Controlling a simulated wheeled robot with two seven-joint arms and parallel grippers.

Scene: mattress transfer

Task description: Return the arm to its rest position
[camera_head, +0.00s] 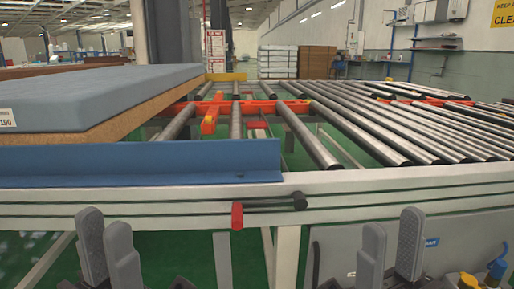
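A blue-grey mattress (95,92) with a tan underside lies at the left, with a white label at its near corner. It rests at the left end of the roller conveyor (350,110), behind a blue guard rail (140,165). My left gripper (108,230) points up at the bottom left, apart from the mattress and in front of the white frame; its fingers stand slightly apart. My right gripper (391,232) points up at the bottom right, with a visible gap between its fingers. Both are empty. Their lower parts are cut off by the frame edge.
A grey box (350,240) stands below. Orange brackets (215,110) sit among the rollers. Green floor shows below the frame.

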